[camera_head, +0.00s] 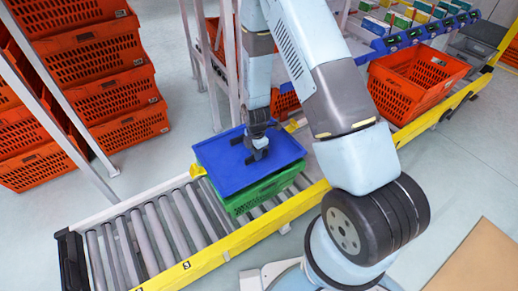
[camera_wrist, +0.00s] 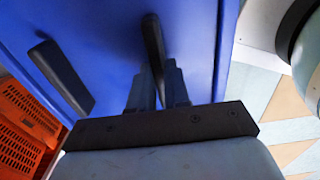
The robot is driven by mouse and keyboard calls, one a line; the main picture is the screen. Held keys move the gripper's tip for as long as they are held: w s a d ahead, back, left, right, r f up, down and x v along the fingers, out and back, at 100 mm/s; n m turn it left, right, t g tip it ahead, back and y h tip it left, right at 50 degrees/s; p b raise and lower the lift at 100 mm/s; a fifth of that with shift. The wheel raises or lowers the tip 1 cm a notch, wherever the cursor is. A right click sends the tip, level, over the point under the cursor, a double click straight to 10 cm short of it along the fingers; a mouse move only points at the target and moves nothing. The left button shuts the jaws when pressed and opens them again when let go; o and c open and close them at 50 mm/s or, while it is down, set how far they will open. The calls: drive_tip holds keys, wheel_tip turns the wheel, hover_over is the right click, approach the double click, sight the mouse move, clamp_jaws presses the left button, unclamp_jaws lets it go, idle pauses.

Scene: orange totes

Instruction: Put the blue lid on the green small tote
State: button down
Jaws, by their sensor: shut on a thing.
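The blue lid (camera_head: 222,169) lies over the top of the green small tote (camera_head: 262,190) on the roller conveyor. The lid looks slightly turned or tilted against the tote; I cannot tell whether it is fully seated. My gripper (camera_head: 257,152) is above the lid, shut on its handle. In the wrist view the blue lid (camera_wrist: 110,40) fills much of the picture. My gripper (camera_wrist: 158,75) has its fingers on a dark handle (camera_wrist: 153,35), and a second dark handle (camera_wrist: 62,78) is free to the left.
The roller conveyor (camera_head: 150,230) has a yellow side rail and empty rollers to the left. An orange tote (camera_head: 415,85) stands farther along on the right. Stacks of orange totes (camera_head: 95,85) stand at the left. A metal frame post (camera_head: 228,60) rises behind the green tote.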

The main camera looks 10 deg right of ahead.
drive_tip(key=shift+f, duration=2.25)
drive_tip(key=shift+s+f, duration=0.15)
drive_tip(key=shift+f, duration=0.2)
drive_tip(key=c, duration=1)
unclamp_jaws()
drive_tip(key=shift+r, duration=0.1)
